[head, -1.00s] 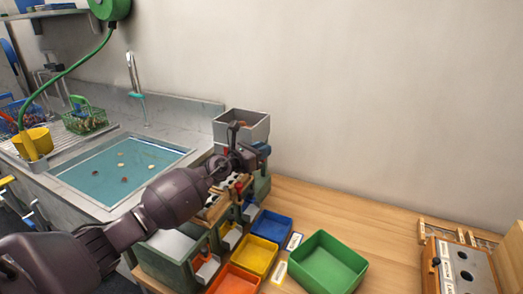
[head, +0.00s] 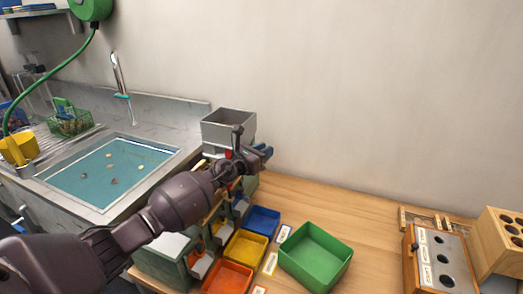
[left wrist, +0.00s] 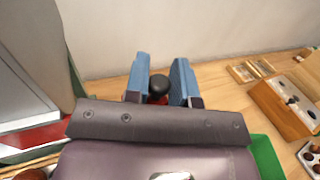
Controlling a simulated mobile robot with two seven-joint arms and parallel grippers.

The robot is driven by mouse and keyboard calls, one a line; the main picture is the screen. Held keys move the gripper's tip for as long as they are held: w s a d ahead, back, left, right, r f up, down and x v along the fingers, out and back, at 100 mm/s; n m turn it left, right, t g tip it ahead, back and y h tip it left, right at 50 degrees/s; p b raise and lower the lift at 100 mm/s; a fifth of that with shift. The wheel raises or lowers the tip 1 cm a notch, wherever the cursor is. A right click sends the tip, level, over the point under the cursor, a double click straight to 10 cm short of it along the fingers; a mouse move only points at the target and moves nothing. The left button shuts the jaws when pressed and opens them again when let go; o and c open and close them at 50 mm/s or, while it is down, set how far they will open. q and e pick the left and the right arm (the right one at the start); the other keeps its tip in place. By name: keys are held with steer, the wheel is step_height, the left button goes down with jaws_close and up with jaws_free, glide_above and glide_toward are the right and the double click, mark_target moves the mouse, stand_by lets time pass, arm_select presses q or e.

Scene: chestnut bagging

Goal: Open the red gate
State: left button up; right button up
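The red gate shows as a red strip (left wrist: 38,138) under the grey hopper (head: 228,128) in the left wrist view. A black knob (left wrist: 158,86) with red below it stands between the blue fingers of my left gripper (left wrist: 160,80). In the head view my left gripper (head: 258,156) is at the hopper's lower right, and my own wrist hides most of the gate. My right gripper is not in view.
Blue (head: 262,221), yellow (head: 245,250) and orange (head: 228,277) trays and a green bin (head: 316,258) stand on the wooden table. A sink (head: 112,172) with water lies left. A wooden block with holes (head: 440,262) is at right. The table's back middle is clear.

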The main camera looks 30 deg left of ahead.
arm_select(q)
steer(key=shift+o, duration=0.2)
steer(key=shift+s+a, duration=0.1)
steer(key=shift+s, duration=0.15)
steer(key=p+v, duration=0.2)
steer(key=v, duration=0.8)
steer(key=shift+s, duration=0.1)
stand_by(0.4)
stand_by(0.5)
steer(key=shift+a, duration=0.1)
